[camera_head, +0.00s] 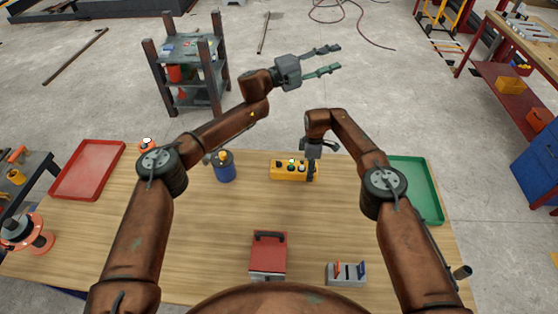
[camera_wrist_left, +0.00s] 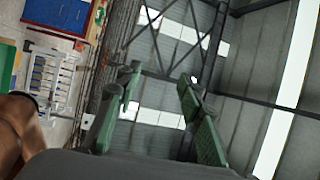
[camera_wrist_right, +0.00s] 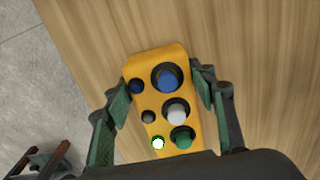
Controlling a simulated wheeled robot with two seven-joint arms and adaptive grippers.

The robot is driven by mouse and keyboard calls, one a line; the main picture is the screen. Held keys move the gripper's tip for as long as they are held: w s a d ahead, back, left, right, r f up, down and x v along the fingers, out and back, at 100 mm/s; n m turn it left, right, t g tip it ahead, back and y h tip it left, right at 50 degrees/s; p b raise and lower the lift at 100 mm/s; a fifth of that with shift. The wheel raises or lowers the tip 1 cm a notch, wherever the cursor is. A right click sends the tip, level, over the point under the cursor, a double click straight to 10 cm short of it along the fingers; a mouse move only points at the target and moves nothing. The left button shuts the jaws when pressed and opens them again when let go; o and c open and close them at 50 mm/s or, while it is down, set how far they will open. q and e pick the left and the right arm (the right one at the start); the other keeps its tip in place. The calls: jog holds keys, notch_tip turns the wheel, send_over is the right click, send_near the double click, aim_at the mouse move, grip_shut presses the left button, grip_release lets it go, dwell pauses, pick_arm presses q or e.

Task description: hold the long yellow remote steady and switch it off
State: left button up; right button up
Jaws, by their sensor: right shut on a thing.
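The long yellow remote (camera_head: 284,171) lies on the wooden table near its far edge. In the right wrist view the remote (camera_wrist_right: 158,64) shows blue, grey-white and green buttons in one row. Beside them are a dark blue knob, a dark knob and a brightly lit green-white lamp (camera_wrist_right: 158,142). My right gripper (camera_wrist_right: 163,82) is shut on the remote, one finger on each long side; in the head view it (camera_head: 312,172) covers the remote's right end. My left gripper (camera_head: 334,59) is raised beyond the table's far edge, open and empty; its spread fingers show in the left wrist view (camera_wrist_left: 158,85).
A red tray (camera_head: 88,170) lies at left and a green tray (camera_head: 428,190) at right. A red box (camera_head: 268,256) and a grey holder (camera_head: 346,280) are nearer. The table's middle is clear. A shelf rack (camera_head: 188,68) stands behind.

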pick_arm(q)
jog(key=w+a+f+n+t+y, duration=0.4)
jog(key=w+a+n+t+y, duration=0.2)
jog(key=w+n+y, duration=0.3)
jog(key=n+g+y, duration=0.5)
jog(key=g+y, duration=0.4)
jog(key=g, duration=0.5)
send_over(279, 163)
notch_tip(279, 163, down, 22)
jog(key=f, duration=1.2)
jog(key=shift+w+f, duration=0.1)
jog(key=shift+w, duration=0.2)
jog(key=shift+c, duration=0.4)
grip_shut()
